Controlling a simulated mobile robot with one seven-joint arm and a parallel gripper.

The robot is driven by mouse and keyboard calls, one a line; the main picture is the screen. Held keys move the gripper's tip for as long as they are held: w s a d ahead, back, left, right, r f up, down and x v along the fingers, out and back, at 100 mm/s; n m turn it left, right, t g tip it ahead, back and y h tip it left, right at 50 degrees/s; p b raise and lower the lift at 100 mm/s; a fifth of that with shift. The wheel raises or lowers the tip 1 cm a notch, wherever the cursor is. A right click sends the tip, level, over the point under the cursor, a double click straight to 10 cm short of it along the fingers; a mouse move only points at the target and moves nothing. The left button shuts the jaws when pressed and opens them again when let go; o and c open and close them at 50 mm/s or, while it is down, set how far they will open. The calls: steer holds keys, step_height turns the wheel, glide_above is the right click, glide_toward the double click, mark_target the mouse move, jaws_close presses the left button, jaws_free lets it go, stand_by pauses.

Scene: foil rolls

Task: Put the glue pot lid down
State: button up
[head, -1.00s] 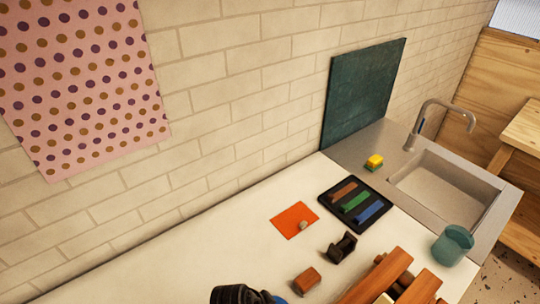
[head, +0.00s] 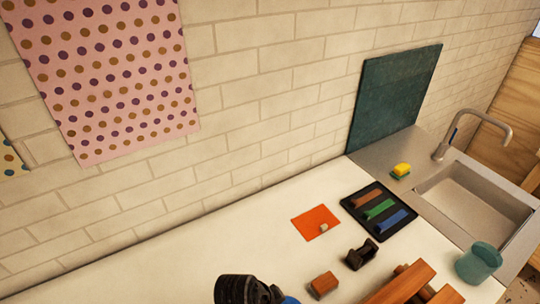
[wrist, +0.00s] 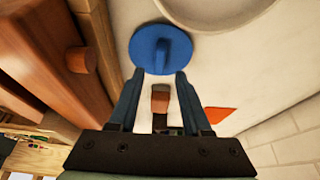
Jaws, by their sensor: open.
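The glue pot lid is a blue disc (wrist: 150,48) with a raised fin-like grip across it, seen in the wrist view. It looks to lie on the pale counter (wrist: 112,12). My gripper (wrist: 160,76) is open, with its two fingers apart at the near edge of the lid and nothing held between them. In the head view, only the dark end of my arm shows at the bottom edge. A small bit of blue beside it there is too cut off to identify.
A brown block (head: 323,285), a black tape dispenser (head: 361,254) and an orange sheet (head: 316,222) lie nearby. A black tray (head: 379,211) with coloured bars is farther back. Wooden pieces (head: 402,284) stand close at right. The counter's left side (head: 150,270) is clear.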

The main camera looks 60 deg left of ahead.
steer(key=v, duration=0.7)
steer(key=shift+r, duration=0.2)
steer(key=w+d+r+t+y, duration=0.1)
steer(key=w+d+r+t, duration=0.15)
steer(key=w+r, duration=0.6)
steer(key=w+d+r+t+y, duration=0.15)
steer(key=w+r+t, duration=0.3)
steer(key=r, duration=0.65)
steer(key=w+d+r+t+y, duration=0.1)
steer(key=w+r+t+y, duration=0.1)
steer(key=w+r, duration=0.65)
steer(key=s+d+r+t+h, duration=0.1)
steer(key=d+r+t, duration=0.4)
steer(key=r, duration=0.7)
steer(key=s+d+r+t+h, duration=0.1)
steer(key=d+r+t, duration=0.2)
steer(key=d+r, duration=0.6)
steer(key=s+d+r+t, duration=0.1)
steer(key=s+r+t, duration=0.1)
steer(key=s+r, duration=0.1)
steer(key=s+d+r+t+h, duration=0.1)
steer(key=s+d+r+t, duration=0.1)
steer(key=r, duration=0.4)
steer(key=s+d+r+n+t+h, duration=0.1)
steer(key=s+d+r, duration=0.1)
steer(key=s+r, duration=0.2)
steer(key=shift+s+d+r+t, duration=0.25)
steer(key=shift+r+t, duration=0.15)
steer(key=shift+r, duration=0.35)
